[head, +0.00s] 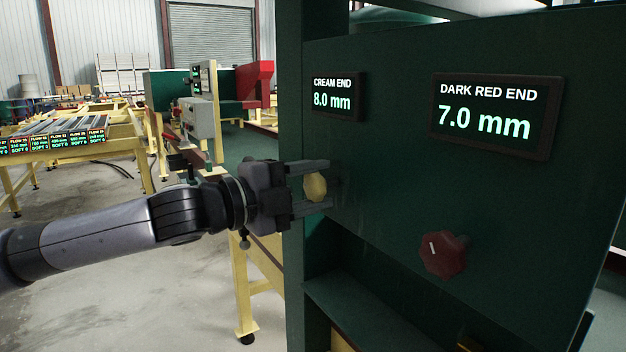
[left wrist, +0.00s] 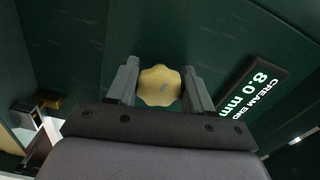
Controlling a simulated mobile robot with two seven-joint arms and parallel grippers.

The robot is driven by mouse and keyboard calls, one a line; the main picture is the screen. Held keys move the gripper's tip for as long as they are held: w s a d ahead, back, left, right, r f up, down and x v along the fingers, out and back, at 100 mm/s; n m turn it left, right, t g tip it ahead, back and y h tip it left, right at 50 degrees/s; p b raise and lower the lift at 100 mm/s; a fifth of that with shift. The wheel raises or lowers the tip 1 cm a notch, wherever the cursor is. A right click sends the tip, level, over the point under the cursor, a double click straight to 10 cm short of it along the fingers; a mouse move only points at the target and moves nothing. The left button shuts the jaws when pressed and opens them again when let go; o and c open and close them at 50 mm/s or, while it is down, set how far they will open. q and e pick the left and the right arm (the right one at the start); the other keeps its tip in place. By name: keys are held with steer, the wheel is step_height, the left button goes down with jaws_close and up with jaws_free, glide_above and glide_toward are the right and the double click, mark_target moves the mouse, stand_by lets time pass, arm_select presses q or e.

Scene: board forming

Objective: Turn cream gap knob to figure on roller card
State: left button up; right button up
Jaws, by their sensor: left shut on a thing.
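The cream knob (head: 315,187) sits on the dark green machine panel (head: 390,220), below the cream end display (head: 339,96), which reads 8.0 mm. My left gripper (head: 318,186) is shut on the cream knob, a finger on each side. In the left wrist view the lobed knob (left wrist: 159,86) lies between the two fingers (left wrist: 160,88), and the display (left wrist: 258,88) is to its right. The dark red knob (head: 443,255) stands on the same panel, below the dark red end display (head: 494,117), which reads 7.0 mm. No roller card is clearly seen. My right gripper is not in view.
A dark green ledge (head: 375,310) juts out below the panel. At the left stands a yellow roller table (head: 70,135) with several small lit cards (head: 55,141) on its side. A green and red machine (head: 250,85) is behind. Grey floor is open at the lower left.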

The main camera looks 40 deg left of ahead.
mark_target(307, 190)
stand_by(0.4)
arm_select(q)
steer(key=o, duration=1)
steer(key=shift+s+a+f+b, duration=0.2)
steer(key=shift+s+a+b, duration=0.15)
steer(key=shift+s+b, duration=0.45)
steer(key=shift+s+a+b, duration=0.15)
steer(key=shift+s+b, duration=0.2)
steer(key=shift+b, duration=0.6)
steer(key=b+v, duration=0.2)
steer(key=b, duration=0.1)
steer(key=shift+s, duration=0.15)
steer(key=shift+b+v, duration=0.45)
steer(key=shift+v, duration=0.45)
steer(key=shift+s+a+r, duration=0.15)
steer(key=shift+s+r, duration=0.05)
steer(key=shift+s, duration=0.05)
